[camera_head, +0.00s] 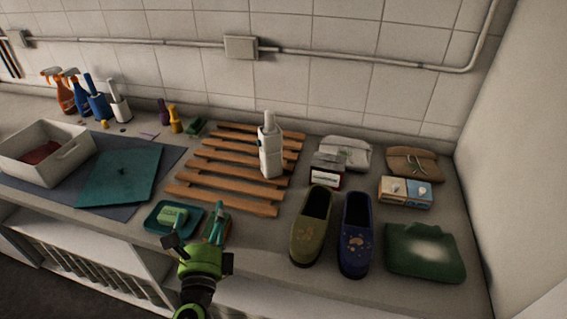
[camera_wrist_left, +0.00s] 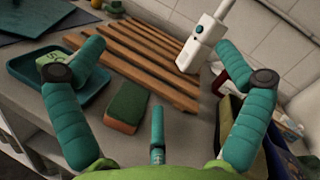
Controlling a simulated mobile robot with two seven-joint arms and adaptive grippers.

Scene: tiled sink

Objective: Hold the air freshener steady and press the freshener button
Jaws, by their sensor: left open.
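The air freshener (camera_head: 270,152) is a white upright bottle with a narrow top, standing on the wooden slatted rack (camera_head: 222,190). In the left wrist view the white air freshener (camera_wrist_left: 196,55) stands at the upper right, with a round blue button on its face. My left gripper (camera_head: 201,250) is low in the head view, at the counter's front edge, well in front of the rack. In the left wrist view its teal fingers are spread wide and hold nothing. My right gripper is in neither view.
A teal tray (camera_head: 153,224) with a green block and a green-and-orange sponge (camera_wrist_left: 126,107) lie near my left gripper. Green shoe (camera_head: 312,225) and blue shoe (camera_head: 355,235) stand right of the rack. A dark box with a white label (camera_head: 325,178) is beside the freshener.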

